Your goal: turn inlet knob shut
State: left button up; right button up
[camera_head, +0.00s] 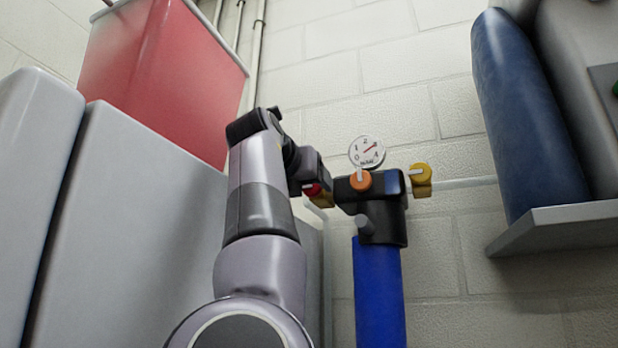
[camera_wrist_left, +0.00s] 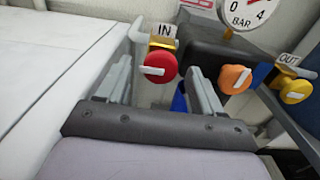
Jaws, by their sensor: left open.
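The inlet knob (camera_wrist_left: 163,67) is red with a white pointer bar, under an "IN" label (camera_wrist_left: 165,30) on a brass valve. In the left wrist view its bar lies nearly level. My left gripper (camera_wrist_left: 160,84) is open, with one finger on each side of the red knob, and no clear contact shows. In the head view the red knob (camera_head: 313,189) is partly hidden by my left gripper (camera_head: 306,182). The black filter head (camera_head: 385,222) sits on a blue housing (camera_head: 378,290). My right gripper is not in view.
An orange knob (camera_wrist_left: 234,79) is close beside my right-hand finger in the wrist view. A yellow outlet knob (camera_wrist_left: 296,91) is farther right. A round gauge (camera_head: 367,152) is above. Grey cabinets (camera_head: 140,230) stand left; a shelf (camera_head: 555,226) is right.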

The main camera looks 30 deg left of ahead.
pick_arm(q)
jog(key=shift+w+a, duration=0.15)
jog(key=shift+w, duration=0.4)
jog(key=c, duration=1)
